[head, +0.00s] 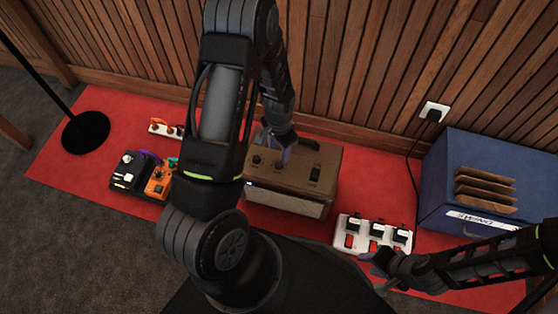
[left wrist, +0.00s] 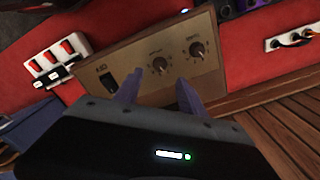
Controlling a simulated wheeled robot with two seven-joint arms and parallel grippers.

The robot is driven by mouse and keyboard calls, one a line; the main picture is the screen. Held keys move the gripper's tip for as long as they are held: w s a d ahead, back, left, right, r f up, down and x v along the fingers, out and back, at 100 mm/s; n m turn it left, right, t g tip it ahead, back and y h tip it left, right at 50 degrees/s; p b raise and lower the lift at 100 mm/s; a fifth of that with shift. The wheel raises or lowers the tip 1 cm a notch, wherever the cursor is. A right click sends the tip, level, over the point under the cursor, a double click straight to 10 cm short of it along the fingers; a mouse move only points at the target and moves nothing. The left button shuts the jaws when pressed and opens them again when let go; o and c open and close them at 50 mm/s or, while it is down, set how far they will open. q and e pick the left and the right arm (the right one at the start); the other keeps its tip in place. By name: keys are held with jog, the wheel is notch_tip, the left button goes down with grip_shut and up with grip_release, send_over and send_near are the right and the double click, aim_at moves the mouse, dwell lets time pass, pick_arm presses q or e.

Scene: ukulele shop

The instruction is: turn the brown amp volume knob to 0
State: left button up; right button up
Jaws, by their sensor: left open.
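The brown amp (head: 322,158) stands on the red mat by the wall. Its top panel carries two dark round knobs and a black switch. In the left wrist view one knob (left wrist: 160,66) is nearer the switch (left wrist: 108,82), and the other knob (left wrist: 197,50) is farther from it. Their printed labels are too small to read surely. My left gripper (left wrist: 160,92) is open, its two fingers apart and empty over the panel edge, near the knobs. In the head view it (head: 283,150) is above the amp's back part. My right gripper (head: 386,264) is low at the right; its jaw state is unclear.
A white power strip (head: 373,234) lies right of the amp. A blue box (head: 478,180) with brown slats stands farther right. Black and orange pedals (head: 158,180) and another strip (head: 166,130) are left. A wooden slatted wall (head: 345,60) rises close behind the amp.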

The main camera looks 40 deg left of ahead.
aim_at(279, 163)
pick_arm(q)
notch_tip(279, 163, down, 7)
jog(key=shift+f+b, duration=0.15)
jog(key=shift+b, duration=1)
grip_shut()
